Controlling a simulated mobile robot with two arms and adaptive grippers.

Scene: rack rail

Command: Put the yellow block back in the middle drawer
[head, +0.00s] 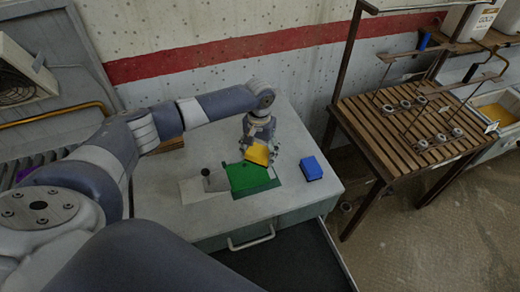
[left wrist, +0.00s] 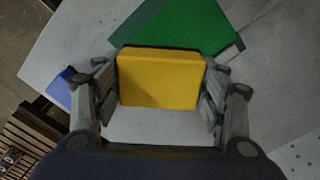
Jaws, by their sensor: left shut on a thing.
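The yellow block (head: 257,154) is between the fingers of my left gripper (head: 259,147), over the cabinet top. My left gripper (left wrist: 160,88) is shut on the yellow block (left wrist: 160,79), with one finger against each side in the left wrist view. A drawer (head: 285,262) is pulled out at the front of the cabinet, with a dark inside. A handle (head: 251,238) shows on the cabinet's front beside it. I cannot tell which level the open drawer is. My right gripper is not in view.
A green piece (head: 246,177) lies on the cabinet top (head: 230,213) below the gripper. A blue block (head: 311,168) sits to its right. A slatted wooden table (head: 400,137) with metal fittings stands at the right.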

